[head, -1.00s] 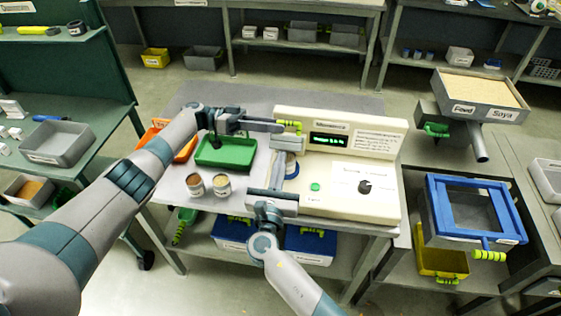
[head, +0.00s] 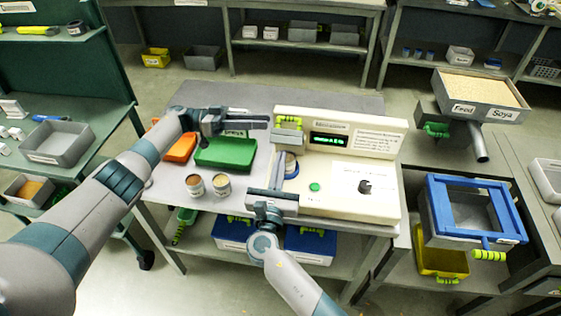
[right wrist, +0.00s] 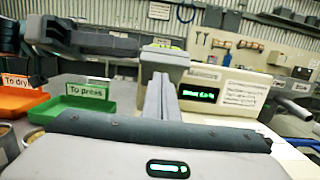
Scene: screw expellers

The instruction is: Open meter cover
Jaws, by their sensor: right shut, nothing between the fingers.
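The cream moisture meter (head: 345,185) with its lit green display (head: 328,140) stands on the table. Its cover (head: 288,139), a pale block with a lime-green handle (head: 289,122), stands raised at the meter's back left. The cover also shows in the right wrist view (right wrist: 166,57). The cup recess (head: 291,166) below it is uncovered. My left gripper (head: 266,120) is just left of the handle, apart from it, empty, with its fingers seemingly parted. My right gripper (head: 279,165) is shut and empty at the meter's left edge, in front of the recess and partly hiding it.
A green tray (head: 226,153) and an orange tray (head: 181,148) lie left of the meter, partly under my left arm. Two small cans (head: 195,185) stand on the table in front of them. The back of the table is clear.

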